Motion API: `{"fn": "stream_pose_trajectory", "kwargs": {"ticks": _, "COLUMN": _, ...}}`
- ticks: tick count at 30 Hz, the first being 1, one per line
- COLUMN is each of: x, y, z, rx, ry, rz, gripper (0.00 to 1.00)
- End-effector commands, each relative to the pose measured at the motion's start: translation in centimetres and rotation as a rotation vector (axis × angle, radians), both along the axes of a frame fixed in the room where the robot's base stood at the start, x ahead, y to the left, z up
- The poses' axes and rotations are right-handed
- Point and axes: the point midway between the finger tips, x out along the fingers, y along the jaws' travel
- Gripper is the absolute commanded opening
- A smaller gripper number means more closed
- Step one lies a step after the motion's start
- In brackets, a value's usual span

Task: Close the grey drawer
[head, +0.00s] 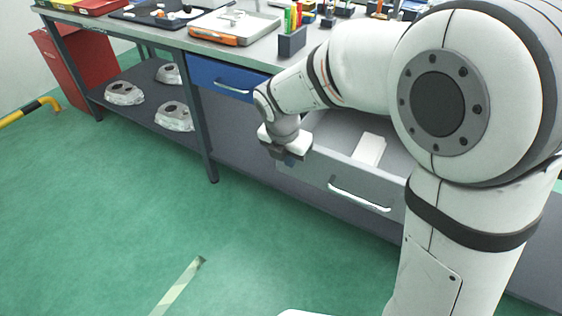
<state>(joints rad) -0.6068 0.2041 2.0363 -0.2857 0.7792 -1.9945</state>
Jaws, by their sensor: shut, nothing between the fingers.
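The grey drawer (318,173) is pulled out from under the workbench, at the centre right of the head view. Its front carries a pale bar handle (358,197). A white flat object (369,150) lies inside it. My gripper (287,160) is shut and empty, at the left end of the drawer front. I cannot tell whether it touches the drawer. My arm hides the back and part of the right side of the drawer.
A blue drawer (226,78) to the left looks closed. Castings (174,116) lie on the lower shelf (140,88). A bench leg (199,118) stands left of the drawer. A red bin (75,65) and a yellow-black rail (30,110) are far left. Green floor in front is clear.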

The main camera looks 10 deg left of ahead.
Motion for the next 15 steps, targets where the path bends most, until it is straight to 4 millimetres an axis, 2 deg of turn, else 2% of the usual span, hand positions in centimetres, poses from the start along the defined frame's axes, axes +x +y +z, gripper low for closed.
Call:
{"fn": "stream_pose_trajectory", "kwargs": {"ticks": 1, "x": 1.3, "y": -0.6, "z": 0.6, "rx": -0.003, "ry": 0.003, "rz": -0.007, "gripper": 0.00}}
{"fn": "stream_pose_trajectory", "kwargs": {"ticks": 9, "x": 7.9, "y": -3.0, "z": 0.7, "rx": -0.001, "ry": 0.003, "rz": -0.005, "gripper": 0.00}}
{"fn": "stream_pose_trajectory", "kwargs": {"ticks": 15, "x": 12.1, "y": -4.5, "z": 0.5, "rx": 0.000, "ry": 0.001, "rz": -0.003, "gripper": 0.00}}
